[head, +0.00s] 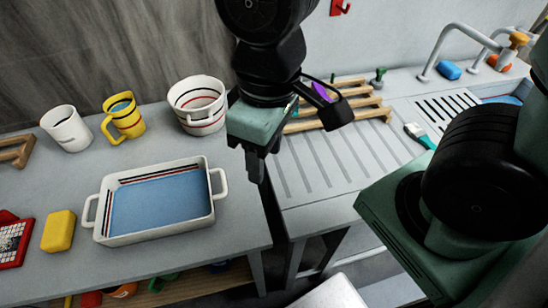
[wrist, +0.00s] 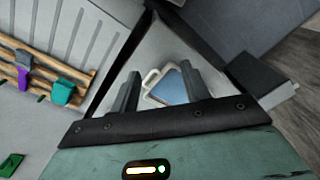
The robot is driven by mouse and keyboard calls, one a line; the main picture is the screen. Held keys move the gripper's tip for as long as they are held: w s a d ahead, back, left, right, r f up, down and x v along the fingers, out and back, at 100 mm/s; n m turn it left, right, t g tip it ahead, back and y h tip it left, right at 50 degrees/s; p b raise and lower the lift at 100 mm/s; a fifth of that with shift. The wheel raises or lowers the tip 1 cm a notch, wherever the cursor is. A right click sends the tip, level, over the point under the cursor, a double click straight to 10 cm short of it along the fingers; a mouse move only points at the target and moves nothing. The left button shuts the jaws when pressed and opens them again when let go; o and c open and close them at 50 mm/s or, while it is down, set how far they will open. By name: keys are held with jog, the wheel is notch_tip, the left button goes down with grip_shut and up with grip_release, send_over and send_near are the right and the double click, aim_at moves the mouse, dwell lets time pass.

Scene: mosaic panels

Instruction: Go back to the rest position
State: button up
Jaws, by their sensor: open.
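My gripper (head: 258,168) hangs in the head view with its fingers pointing down, above the gap between the left table and the grey drainboard. It is to the right of the white tray (head: 101,210) and clear of it. In the wrist view the two dark fingers of my gripper (wrist: 160,88) stand apart with nothing held. Between them, farther off, a white-rimmed blue tray (wrist: 172,85) shows on a surface below.
On the left table stand a white mug (head: 66,130), a yellow mug (head: 126,122), a striped pot (head: 200,112) and a yellow sponge (head: 58,232). A wooden rack (head: 368,108) lies on the drainboard (head: 330,165), with a brush (head: 420,135) and a blue sponge (head: 449,70) nearby.

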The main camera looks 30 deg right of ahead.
jog(key=shift+s+d+f, duration=0.1)
jog(key=shift+s, duration=1)
notch_tip(320, 180, down, 6)
jog(key=b, duration=0.6)
jog(key=shift+f, duration=0.1)
